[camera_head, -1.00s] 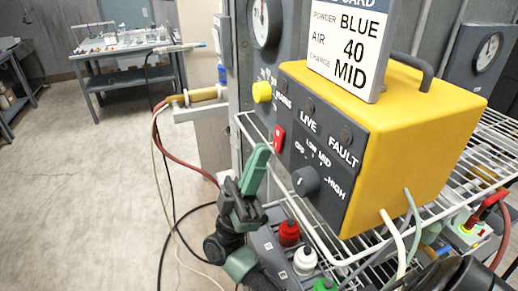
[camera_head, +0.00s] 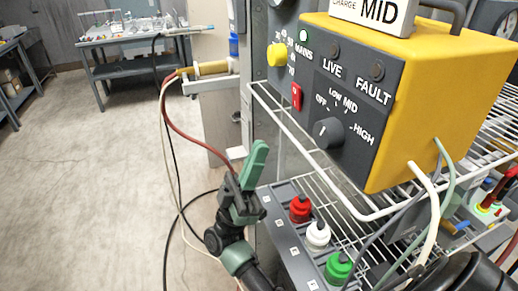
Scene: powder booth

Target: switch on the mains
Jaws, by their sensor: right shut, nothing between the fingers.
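A yellow control unit (camera_head: 440,110) with a dark front panel stands on a white wire shelf. The red mains rocker switch (camera_head: 296,97) is on the panel's left part, under the word MAINS. Which way the rocker is pressed is too small to tell. My right gripper (camera_head: 258,152), with green fingers, is shut and empty. It shows below and left of the switch, apart from it. My left gripper is out of view.
A dark selector knob (camera_head: 328,132) and a yellow knob (camera_head: 277,55) flank the switch. The wire shelf's edge (camera_head: 300,140) runs below the panel. Hoses hang at the left; the floor (camera_head: 80,180) there is clear.

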